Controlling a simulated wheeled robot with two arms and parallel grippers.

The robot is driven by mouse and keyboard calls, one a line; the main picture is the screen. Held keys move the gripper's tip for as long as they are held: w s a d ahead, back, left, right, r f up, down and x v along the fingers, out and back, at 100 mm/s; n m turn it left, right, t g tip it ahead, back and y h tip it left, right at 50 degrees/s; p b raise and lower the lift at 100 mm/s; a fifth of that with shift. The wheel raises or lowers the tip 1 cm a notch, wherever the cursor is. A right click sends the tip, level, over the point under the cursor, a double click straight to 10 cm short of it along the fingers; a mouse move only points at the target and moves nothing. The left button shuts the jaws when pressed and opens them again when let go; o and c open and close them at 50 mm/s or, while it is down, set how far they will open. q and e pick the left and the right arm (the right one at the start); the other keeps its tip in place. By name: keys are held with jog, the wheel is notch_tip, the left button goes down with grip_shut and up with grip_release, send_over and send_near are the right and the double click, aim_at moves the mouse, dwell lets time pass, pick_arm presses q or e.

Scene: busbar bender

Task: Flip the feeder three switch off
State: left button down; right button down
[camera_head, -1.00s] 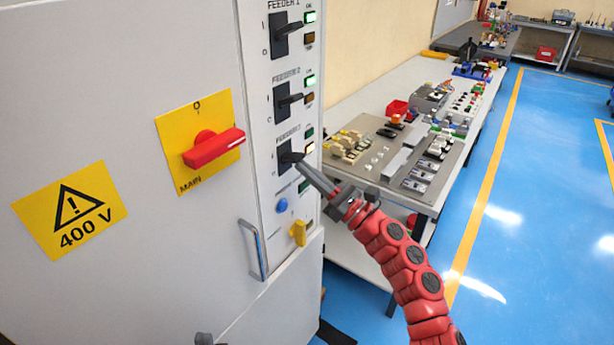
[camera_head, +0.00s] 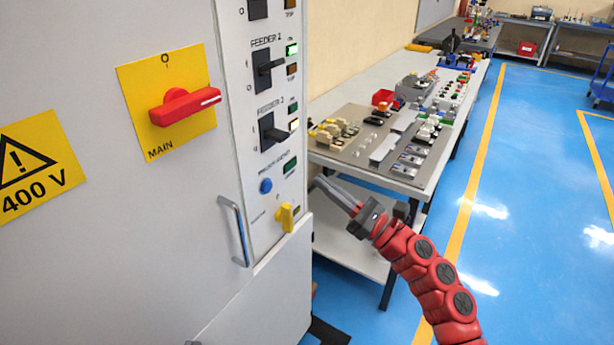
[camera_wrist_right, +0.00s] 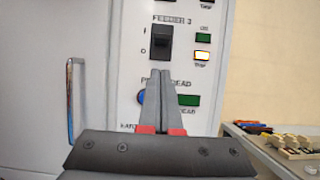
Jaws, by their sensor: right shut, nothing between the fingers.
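The feeder three switch (camera_head: 267,132) is a black toggle on the grey panel strip, below feeder two. Its lever sticks out and slopes down, towards the O mark. It shows in the right wrist view (camera_wrist_right: 160,42), just above my fingertips. Its ON lamp (camera_head: 293,108) is dark green and its TRIP lamp (camera_head: 294,124) is lit. My right gripper (camera_head: 318,184) is shut and empty, below and right of the switch and apart from it. In the wrist view the closed fingers (camera_wrist_right: 160,73) point at the panel under the switch. My left gripper is not in view.
The feeder two switch (camera_head: 264,68) is above, with its ON lamp (camera_head: 292,50) lit. A blue button (camera_head: 265,186) and yellow knob (camera_head: 286,217) are below. The red MAIN handle (camera_head: 186,106) and door handle (camera_head: 236,230) stick out. A workbench (camera_head: 345,93) stands to the right.

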jog(key=shift+v, duration=1.2)
jog(key=shift+w+f, duration=0.1)
